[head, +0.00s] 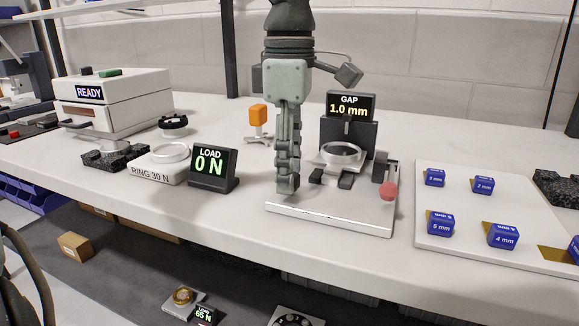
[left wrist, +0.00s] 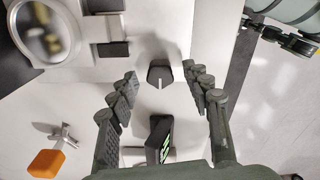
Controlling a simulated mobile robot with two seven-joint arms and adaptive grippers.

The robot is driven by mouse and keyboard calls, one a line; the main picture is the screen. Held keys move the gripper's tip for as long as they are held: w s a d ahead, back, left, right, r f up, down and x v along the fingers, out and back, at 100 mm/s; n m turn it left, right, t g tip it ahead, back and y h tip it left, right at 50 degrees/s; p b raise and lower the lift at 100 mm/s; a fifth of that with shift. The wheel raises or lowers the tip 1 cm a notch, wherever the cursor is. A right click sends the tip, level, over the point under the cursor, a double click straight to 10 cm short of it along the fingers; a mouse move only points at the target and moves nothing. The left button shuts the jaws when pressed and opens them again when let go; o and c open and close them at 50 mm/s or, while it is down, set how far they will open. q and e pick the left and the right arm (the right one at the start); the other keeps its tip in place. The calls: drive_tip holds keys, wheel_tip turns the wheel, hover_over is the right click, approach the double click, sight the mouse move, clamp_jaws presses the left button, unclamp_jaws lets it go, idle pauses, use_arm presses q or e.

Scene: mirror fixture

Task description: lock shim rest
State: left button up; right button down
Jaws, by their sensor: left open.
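The fixture stands on a pale base plate (head: 330,213), with a round mirror ring (head: 341,153) and a display (head: 351,106) reading GAP 1.0 mm. A lever with a red knob (head: 388,191) is at its right side. My left gripper (head: 287,186) points down over the plate's left part, left of the ring. In the left wrist view my left gripper (left wrist: 160,76) is open, its fingers apart on either side of a dark block (left wrist: 160,77) with a pale line. In the head view the gripper hides this block. Whether a finger touches it I cannot tell.
Left of the fixture stand a LOAD display (head: 208,163) reading 0 N, a RING 30 N stand (head: 157,172) and an orange-knobbed part (head: 258,117). A white tray (head: 445,256) with several blue mm-labelled blocks lies on the right. The bench's front edge is close.

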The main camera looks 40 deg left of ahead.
use_arm(q)
wheel_tip(320, 180, up, 12)
drive_tip(key=shift+f, duration=0.2)
idle(0.6)
